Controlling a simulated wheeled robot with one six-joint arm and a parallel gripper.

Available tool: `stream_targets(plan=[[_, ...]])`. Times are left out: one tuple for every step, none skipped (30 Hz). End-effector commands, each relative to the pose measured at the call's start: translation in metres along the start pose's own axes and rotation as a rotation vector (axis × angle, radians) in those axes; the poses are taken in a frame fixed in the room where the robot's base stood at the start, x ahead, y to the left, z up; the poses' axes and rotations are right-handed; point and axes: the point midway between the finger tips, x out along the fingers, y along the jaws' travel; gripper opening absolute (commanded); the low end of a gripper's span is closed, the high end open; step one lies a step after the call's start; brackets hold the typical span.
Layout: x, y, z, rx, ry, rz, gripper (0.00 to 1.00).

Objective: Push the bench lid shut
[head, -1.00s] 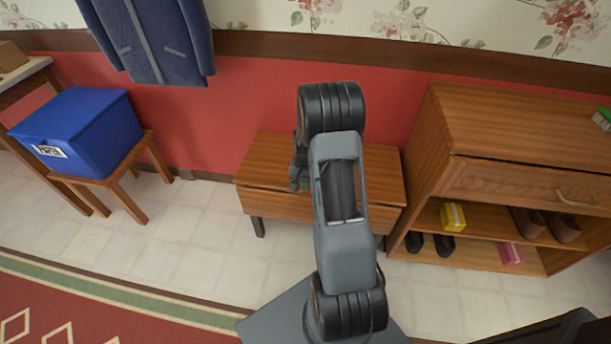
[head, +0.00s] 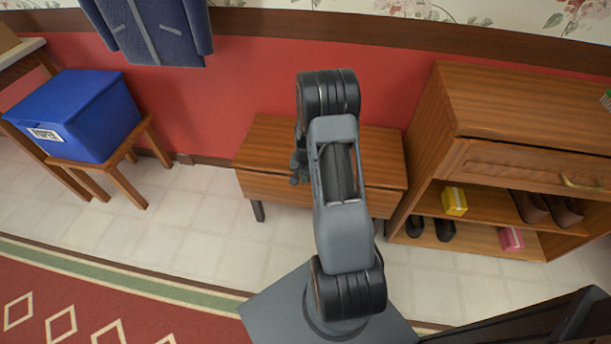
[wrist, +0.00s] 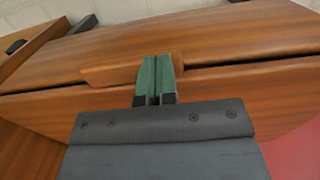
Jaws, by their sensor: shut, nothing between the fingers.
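The wooden bench (head: 258,150) stands against the red wall in the head view, partly hidden behind my arm. Its lid looks nearly level there. In the wrist view the bench's wooden panel (wrist: 230,40) fills the upper part, with a raised wooden grip piece (wrist: 105,73) at its edge. A dark line runs along that edge, above a second panel (wrist: 285,100); I cannot tell how wide the gap is. My gripper (wrist: 158,62) is shut and empty, its green fingers overlapping the grip piece in view. Whether they touch it is unclear.
A shoe cabinet (head: 470,105) stands close to the bench's right. A blue box (head: 85,115) sits on a small wooden stool (head: 140,140) at left. A dark blue coat (head: 150,35) hangs above. Tiled floor (head: 190,215) is clear at front left.

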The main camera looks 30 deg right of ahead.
Motion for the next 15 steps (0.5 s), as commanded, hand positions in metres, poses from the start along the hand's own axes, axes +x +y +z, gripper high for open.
stream_targets(plan=[[0.012,0.0,0.0,0.0,-0.003,0.001,0.0],[0.018,0.0,0.001,0.0,-0.003,0.001,0.0],[0.025,0.0,0.001,0.0,-0.003,0.001,0.0],[0.03,0.0,0.001,0.0,-0.003,0.001,0.0],[0.034,0.0,0.001,-0.001,-0.003,0.001,0.0],[0.037,0.0,0.001,-0.001,-0.002,0.001,0.0],[0.038,0.0,0.001,-0.001,-0.002,0.001,0.0],[0.038,0.0,0.001,-0.001,-0.003,0.001,0.0],[0.038,0.0,0.002,-0.001,-0.004,0.001,0.0],[0.038,0.0,0.002,-0.001,-0.005,0.002,0.0],[0.038,0.0,0.002,-0.001,-0.005,0.002,0.0],[0.039,0.0,0.002,-0.001,-0.006,0.002,0.0],[0.039,0.001,0.003,-0.001,-0.006,0.002,0.0],[0.039,0.001,0.003,-0.001,-0.006,0.002,0.0],[0.039,0.001,0.003,-0.001,-0.006,0.002,0.0]])
